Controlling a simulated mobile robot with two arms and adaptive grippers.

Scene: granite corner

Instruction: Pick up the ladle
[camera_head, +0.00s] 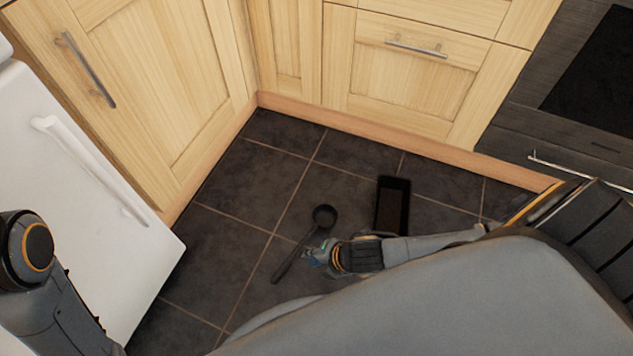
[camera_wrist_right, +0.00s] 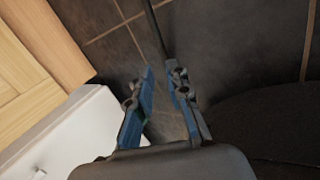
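The black ladle (camera_head: 323,216) lies on the dark tiled floor, its round bowl toward the back and its long handle running down and left. My right gripper (camera_head: 309,256) is close to the handle, just right of it in the head view. In the right wrist view, the gripper's two blue fingers (camera_wrist_right: 161,72) are apart, with a narrow gap between the tips. A thin dark handle (camera_wrist_right: 155,28) runs from the top edge toward that gap; I cannot tell whether it touches the fingers. My left gripper is not visible; only my left arm shows at the lower left.
A flat black rectangular object (camera_head: 393,204) lies on the floor right of the ladle, near my right arm. Wooden cabinets (camera_head: 405,75) line the corner. A white appliance (camera_head: 75,190) stands left, an oven (camera_head: 590,75) right. The floor left of the ladle is clear.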

